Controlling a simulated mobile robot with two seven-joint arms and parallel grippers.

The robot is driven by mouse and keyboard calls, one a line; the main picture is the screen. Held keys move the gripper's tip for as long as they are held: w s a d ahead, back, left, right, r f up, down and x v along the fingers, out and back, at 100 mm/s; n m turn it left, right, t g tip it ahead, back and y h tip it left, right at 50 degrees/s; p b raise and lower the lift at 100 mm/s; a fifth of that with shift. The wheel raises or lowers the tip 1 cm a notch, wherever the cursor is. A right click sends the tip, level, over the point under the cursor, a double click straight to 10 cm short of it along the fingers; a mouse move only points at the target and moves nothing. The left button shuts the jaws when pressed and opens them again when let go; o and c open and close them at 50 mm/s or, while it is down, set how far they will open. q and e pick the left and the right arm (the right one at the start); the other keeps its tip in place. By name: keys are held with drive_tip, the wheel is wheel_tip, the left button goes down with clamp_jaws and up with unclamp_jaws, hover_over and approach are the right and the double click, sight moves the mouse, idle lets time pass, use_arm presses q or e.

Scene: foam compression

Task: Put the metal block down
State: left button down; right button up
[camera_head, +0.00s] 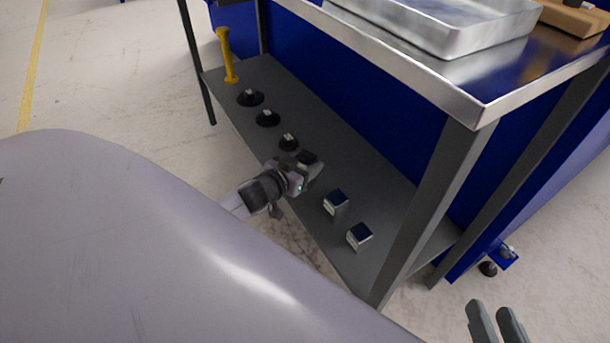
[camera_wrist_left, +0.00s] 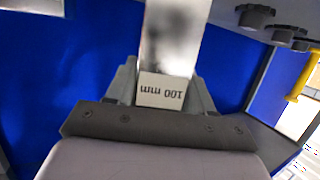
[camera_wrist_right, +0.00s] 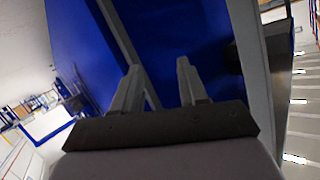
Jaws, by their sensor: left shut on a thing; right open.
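My left gripper (camera_head: 300,172) is at the lower grey shelf of the bench, in the row between the black knobbed pieces and two metal blocks. It is shut on a metal block (camera_wrist_left: 168,45), whose pale face reads "100 mm" in the left wrist view. In the head view the gripper hides most of this block, and I cannot tell whether it touches the shelf (camera_head: 330,160). Two other metal blocks, one nearer the gripper (camera_head: 336,203) and one farther right (camera_head: 359,237), stand on the shelf. My right gripper (camera_head: 497,318) is open and empty at the lower right, off the bench.
Several black knobbed pieces (camera_head: 267,118) and a yellow upright tool (camera_head: 228,58) stand farther left on the shelf. A grey leg (camera_head: 425,215) rises at the shelf's right end.

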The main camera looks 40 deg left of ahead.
use_arm(q)
wheel_tip(320, 180, down, 4)
drive_tip(key=shift+w+r+b, duration=0.1)
drive_tip(key=shift+r+b, duration=0.1)
drive_tip(key=shift+b, duration=0.9)
drive_tip(key=shift+f, duration=0.35)
use_arm(e)
drive_tip(key=shift+s+d+r+n+t, duration=0.1)
drive_tip(key=shift+s+d+n+t, duration=0.15)
drive_tip(key=shift+d+n+t, duration=0.4)
use_arm(q)
drive_tip(key=shift+f+b, duration=0.2)
drive_tip(key=shift+b, duration=0.1)
use_arm(e)
drive_tip(key=shift+d, duration=0.25)
use_arm(q)
drive_tip(key=shift+c, duration=2.1)
unclamp_jaws()
drive_tip(key=shift+f, duration=0.15)
